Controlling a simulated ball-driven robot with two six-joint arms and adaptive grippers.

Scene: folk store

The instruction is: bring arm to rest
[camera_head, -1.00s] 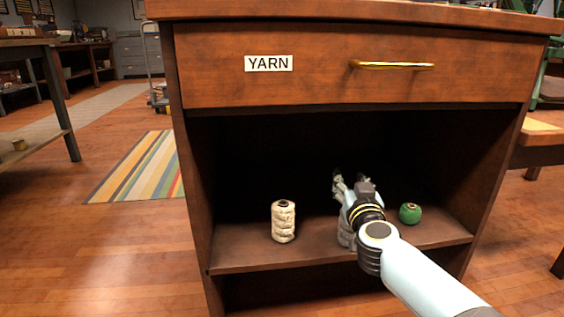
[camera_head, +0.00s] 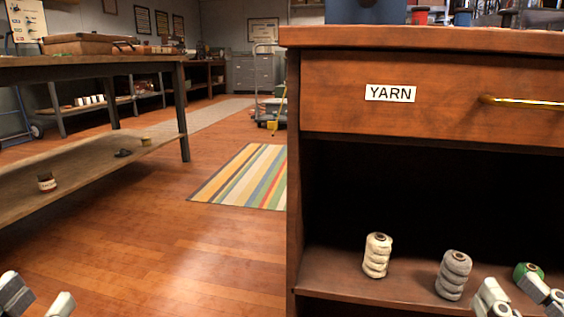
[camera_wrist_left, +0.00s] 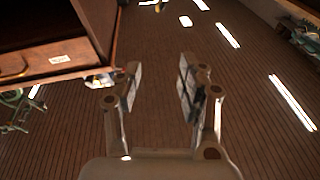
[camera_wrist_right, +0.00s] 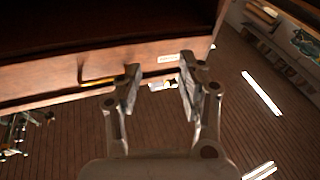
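My left gripper (camera_head: 36,296) is at the bottom left of the head view, over the floor. Its fingers are apart with nothing between them in the left wrist view (camera_wrist_left: 160,88). My right gripper (camera_head: 522,298) is at the bottom right of the head view, in front of the yarn shelf. Its fingers are also apart and empty in the right wrist view (camera_wrist_right: 160,88). A cream yarn spool (camera_head: 377,256), a grey yarn spool (camera_head: 453,274) and a green yarn ball (camera_head: 527,270) stand on the shelf. The right gripper partly covers the green one.
The wooden cabinet (camera_head: 340,62), with a YARN label (camera_head: 390,93) and brass handle (camera_head: 520,102), fills the right side. A long workbench (camera_head: 90,72) with a lower shelf stands at the left. A striped rug (camera_head: 245,175) lies between them, with open floor in front.

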